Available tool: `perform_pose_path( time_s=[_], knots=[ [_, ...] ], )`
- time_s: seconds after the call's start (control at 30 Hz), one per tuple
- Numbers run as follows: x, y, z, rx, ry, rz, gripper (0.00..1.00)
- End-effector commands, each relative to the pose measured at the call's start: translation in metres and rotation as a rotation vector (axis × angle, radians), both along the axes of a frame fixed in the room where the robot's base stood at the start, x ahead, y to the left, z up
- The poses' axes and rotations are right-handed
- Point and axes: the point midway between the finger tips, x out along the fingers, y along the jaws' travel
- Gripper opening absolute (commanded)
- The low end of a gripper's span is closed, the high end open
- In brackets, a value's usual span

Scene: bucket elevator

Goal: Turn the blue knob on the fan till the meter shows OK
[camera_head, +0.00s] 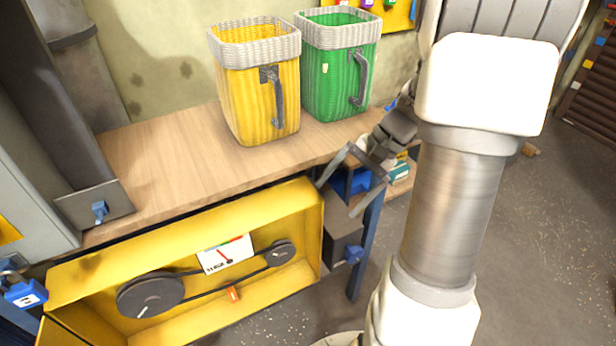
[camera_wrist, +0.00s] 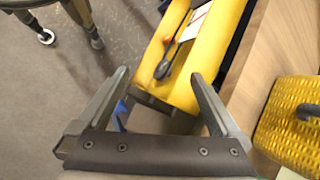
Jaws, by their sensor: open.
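A blue knob (camera_head: 354,256) sticks out from a dark grey box (camera_head: 341,237) at the right end of the yellow housing (camera_head: 180,240), below the bench top. A blue part, probably this knob (camera_wrist: 121,108), shows beside the left finger in the wrist view. A second blue knob (camera_head: 99,211) sits on a grey plate at the left. I cannot tell for sure which unit is the fan. The white meter (camera_head: 225,254) with a coloured strip and red needle is in the housing; its lettering is too small to read. My gripper (camera_head: 338,200) is open and empty, above the dark box; its fingers (camera_wrist: 160,75) point toward the housing.
Inside the housing, a belt joins a large pulley (camera_head: 150,295) and a small pulley (camera_head: 279,253). A yellow basket (camera_head: 258,95) and a green basket (camera_head: 337,80) stand on the wooden bench (camera_head: 160,160). A blue bench leg (camera_head: 366,245) is close to the knob.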

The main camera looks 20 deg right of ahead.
Motion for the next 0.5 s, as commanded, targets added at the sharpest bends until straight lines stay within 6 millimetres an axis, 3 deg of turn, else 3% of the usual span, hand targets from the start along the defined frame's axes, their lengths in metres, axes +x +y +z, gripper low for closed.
perform_pose_path(
  time_s=[0.03, 0.5],
  knots=[
    [0.001, -0.008, -0.020, 0.059, 0.028, -0.055, 1.00],
    [0.006, -0.075, -0.156, 0.576, 0.123, -0.560, 1.00]
  ],
)
